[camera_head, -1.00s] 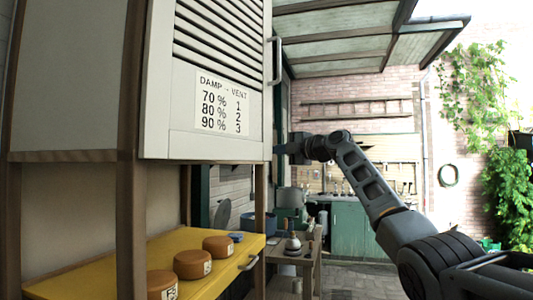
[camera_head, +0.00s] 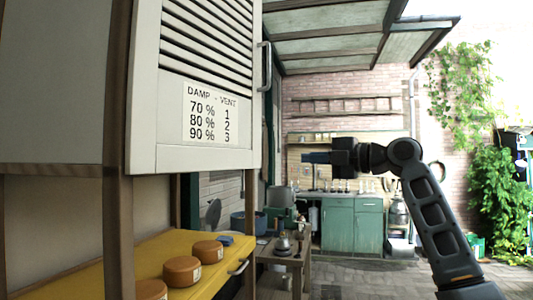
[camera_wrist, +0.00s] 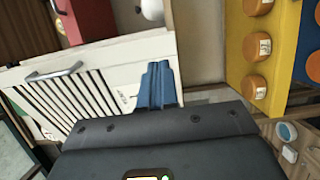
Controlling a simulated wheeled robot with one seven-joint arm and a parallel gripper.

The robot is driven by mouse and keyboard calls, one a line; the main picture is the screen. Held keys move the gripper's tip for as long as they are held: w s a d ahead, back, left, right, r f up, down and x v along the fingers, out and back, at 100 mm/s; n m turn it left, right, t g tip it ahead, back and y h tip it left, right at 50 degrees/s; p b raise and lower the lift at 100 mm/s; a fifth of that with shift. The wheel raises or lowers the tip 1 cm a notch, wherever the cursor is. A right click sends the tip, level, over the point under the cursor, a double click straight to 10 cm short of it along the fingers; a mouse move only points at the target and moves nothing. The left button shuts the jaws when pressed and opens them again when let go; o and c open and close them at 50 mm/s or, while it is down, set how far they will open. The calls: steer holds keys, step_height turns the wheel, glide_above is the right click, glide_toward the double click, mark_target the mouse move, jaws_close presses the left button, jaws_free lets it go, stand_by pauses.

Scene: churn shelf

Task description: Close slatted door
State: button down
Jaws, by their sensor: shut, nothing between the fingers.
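The slatted door (camera_head: 166,92) is a white louvred panel on the cabinet at the left, with a damp and vent label and a metal handle (camera_head: 266,66) by its right edge. In the wrist view the door (camera_wrist: 110,62) lies tilted behind the fingers, its handle (camera_wrist: 55,74) at the left. A red object and pale items show past its upper edge there. I cannot tell exactly how far the door stands open. My gripper (camera_head: 306,157) is shut and empty, right of the door's lower right corner and apart from it in the picture. Its blue fingers (camera_wrist: 158,82) show in the wrist view.
A yellow shelf (camera_head: 62,272) with orange cheeses (camera_head: 183,271) sits below the cabinet. A wooden post (camera_head: 118,225) stands at its front. A small work table (camera_head: 285,257) and green cupboards (camera_head: 339,224) stand behind. Paved floor at right is partly clear.

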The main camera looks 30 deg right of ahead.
steer(key=s+a, duration=0.1)
steer(key=s, duration=0.2)
steer(key=p, duration=0.5)
glide_toward(256, 160)
steer(key=x, duration=0.5)
steer(key=shift+w+r, duration=0.2)
steer(key=shift+w, duration=0.05)
steer(key=shift+w+a+f, duration=0.1)
steer(key=shift+w+a, duration=0.2)
steer(key=shift+w, duration=0.35)
steer(key=shift+f+b, duration=0.1)
steer(key=shift+b, duration=0.3)
